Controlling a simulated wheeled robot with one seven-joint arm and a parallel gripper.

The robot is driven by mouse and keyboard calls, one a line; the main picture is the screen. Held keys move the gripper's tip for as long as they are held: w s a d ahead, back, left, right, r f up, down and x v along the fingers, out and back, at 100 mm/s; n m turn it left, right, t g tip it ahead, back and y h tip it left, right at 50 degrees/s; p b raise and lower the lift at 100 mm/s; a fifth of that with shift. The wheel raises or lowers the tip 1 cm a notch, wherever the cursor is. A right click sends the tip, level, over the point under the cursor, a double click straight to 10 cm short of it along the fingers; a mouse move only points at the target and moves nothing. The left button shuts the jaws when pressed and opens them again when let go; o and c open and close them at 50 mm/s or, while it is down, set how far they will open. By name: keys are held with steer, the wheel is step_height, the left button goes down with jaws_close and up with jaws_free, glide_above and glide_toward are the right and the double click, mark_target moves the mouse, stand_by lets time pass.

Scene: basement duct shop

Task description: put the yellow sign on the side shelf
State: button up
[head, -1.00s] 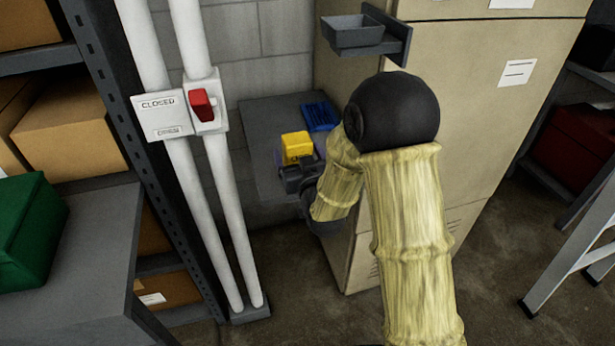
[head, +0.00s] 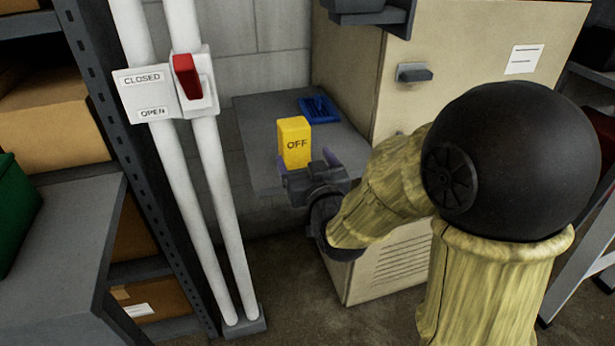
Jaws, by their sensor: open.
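The yellow sign (head: 294,141), marked OFF, stands upright on the grey side shelf (head: 258,112) beside the cabinet. My gripper (head: 305,172) is open at the shelf's front edge, just in front of the sign. Its fingers are near the sign's lower part, and I cannot tell whether they touch it. The sign's lower edge is partly hidden by my gripper.
A blue object (head: 319,108) lies at the back of the shelf. White pipes with a red lever (head: 188,77) and a CLOSED/OPEN plate (head: 148,92) rise to the left. The beige cabinet (head: 345,60) stands close on the right.

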steer(key=shift+s+d+f+b, duration=0.15)
steer(key=shift+s+b, duration=0.45)
steer(key=shift+b, duration=0.55)
steer(key=s+d+f+m+g+h, duration=0.1)
steer(key=s+d+f+g+h, duration=0.2)
steer(key=f, duration=0.4)
steer(key=s+d+f+m+g+h, duration=0.1)
steer(key=s+d+f+g, duration=0.1)
steer(key=d+f+g, duration=0.35)
steer(key=s+d+f+g, duration=0.3)
steer(key=s, duration=0.2)
steer(key=s+d+f+m+g+h, duration=0.1)
steer(key=s+d+f+g, duration=0.1)
steer(key=s, duration=0.4)
steer(key=shift+s+d+f+g, duration=0.15)
steer(key=shift+d+f+g, duration=0.25)
steer(key=shift+f+g, duration=0.3)
